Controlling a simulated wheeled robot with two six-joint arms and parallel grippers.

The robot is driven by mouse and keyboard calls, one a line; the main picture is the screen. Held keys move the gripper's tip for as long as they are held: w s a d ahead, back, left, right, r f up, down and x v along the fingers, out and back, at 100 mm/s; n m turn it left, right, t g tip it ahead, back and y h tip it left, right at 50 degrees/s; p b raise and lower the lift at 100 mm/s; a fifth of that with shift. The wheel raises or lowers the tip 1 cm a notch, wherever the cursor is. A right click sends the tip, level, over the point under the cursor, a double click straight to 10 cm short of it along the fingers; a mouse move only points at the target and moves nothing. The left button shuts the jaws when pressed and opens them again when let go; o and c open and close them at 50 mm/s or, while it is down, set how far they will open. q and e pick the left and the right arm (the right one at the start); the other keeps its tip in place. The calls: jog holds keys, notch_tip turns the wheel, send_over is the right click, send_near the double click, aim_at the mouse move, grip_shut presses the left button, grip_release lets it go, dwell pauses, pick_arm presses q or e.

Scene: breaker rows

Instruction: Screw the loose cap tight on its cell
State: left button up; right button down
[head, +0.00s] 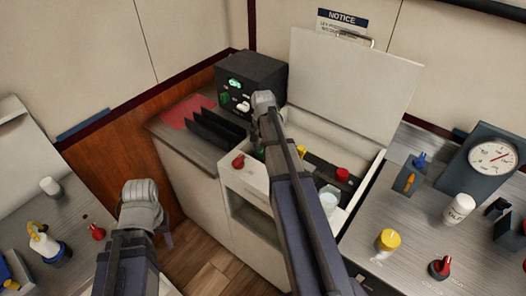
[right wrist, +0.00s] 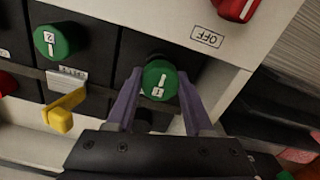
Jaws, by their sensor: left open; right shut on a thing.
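A green cap (right wrist: 160,80) with white marks on its top sits in a dark cell in the right wrist view. My right gripper (right wrist: 159,74) has its two purple fingers on either side of this cap and is shut on it. A second green cap (right wrist: 56,40) stands on the neighbouring dark cell to the left. In the head view my right arm reaches into the open white box (head: 245,183) and hides most of the cells and its own fingers. My left gripper (head: 168,240) is open at the lower left, apart from the box, its fingers mostly hidden.
A yellow lever (right wrist: 65,110) is left of the held cap. A red knob (head: 238,161) is on the box's front rim, beside an OFF label (right wrist: 207,37). The raised lid (head: 350,85) stands behind. Right of the box is a bench with a gauge (head: 491,157) and a white bottle (head: 459,209).

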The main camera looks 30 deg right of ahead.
aim_at(263, 151)
jog(key=shift+f+b, duration=0.85)
jog(key=shift+f, duration=0.05)
jog(key=shift+c, duration=1)
grip_release()
jog(key=shift+r, duration=0.1)
notch_tip(263, 151, up, 8)
jog(key=p, duration=0.8)
jog(key=shift+c, duration=0.2)
